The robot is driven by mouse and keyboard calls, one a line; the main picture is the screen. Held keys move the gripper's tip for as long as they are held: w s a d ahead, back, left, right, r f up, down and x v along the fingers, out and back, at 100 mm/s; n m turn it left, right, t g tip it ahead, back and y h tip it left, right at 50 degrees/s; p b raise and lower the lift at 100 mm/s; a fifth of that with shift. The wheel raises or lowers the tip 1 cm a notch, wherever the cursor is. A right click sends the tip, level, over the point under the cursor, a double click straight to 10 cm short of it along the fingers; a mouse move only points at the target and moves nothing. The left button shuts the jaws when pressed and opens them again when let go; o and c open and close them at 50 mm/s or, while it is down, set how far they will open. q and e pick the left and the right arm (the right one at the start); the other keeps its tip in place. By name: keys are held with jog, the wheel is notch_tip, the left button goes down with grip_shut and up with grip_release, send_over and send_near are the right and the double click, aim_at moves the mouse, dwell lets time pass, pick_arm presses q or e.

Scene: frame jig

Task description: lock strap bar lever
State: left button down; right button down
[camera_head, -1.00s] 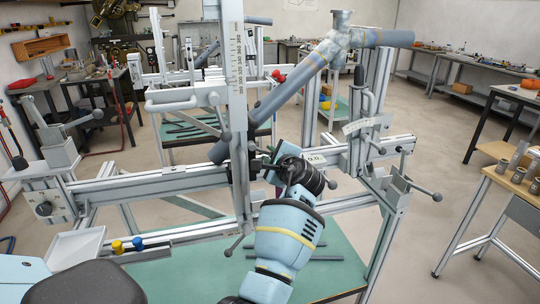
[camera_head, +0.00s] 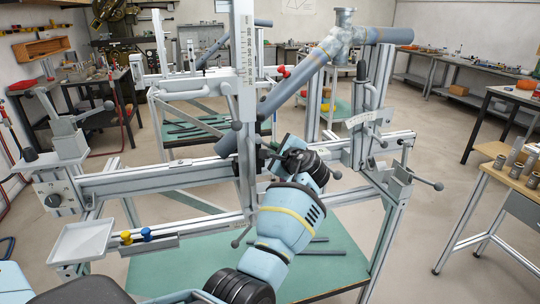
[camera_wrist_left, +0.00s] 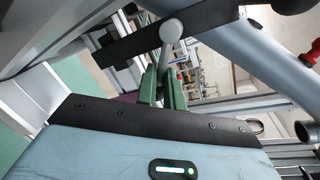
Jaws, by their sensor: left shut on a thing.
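The strap bar (camera_head: 247,100) is an upright pale metal bar with a printed scale, crossing the jig's horizontal beam. My left gripper (camera_head: 268,149) reaches up from the bottom centre to just right of this bar, above the beam. In the left wrist view its green fingers (camera_wrist_left: 161,90) are shut around the shaft of a grey lever (camera_wrist_left: 171,31) with a rounded end. I take this for the strap bar lever; in the head view my gripper and wrist largely hide it. My right gripper is not in view.
A grey-blue tube (camera_head: 300,90) slants up right behind the bar to a silver joint (camera_head: 343,20). A ball-ended handle (camera_head: 432,184) sticks out at right. A white tray (camera_head: 80,242) hangs at left. The teal tabletop (camera_head: 165,275) lies below.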

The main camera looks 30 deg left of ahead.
pick_arm(q)
jog(key=shift+s+a+f+m+p, duration=0.1)
jog(key=shift+s+f+m+p, duration=0.1)
jog(key=shift+f+m+p, duration=0.55)
jog(key=shift+r, duration=0.1)
jog(key=c, duration=1.5)
grip_release()
jog(key=shift+w, duration=0.1)
jog(key=shift+r, duration=0.1)
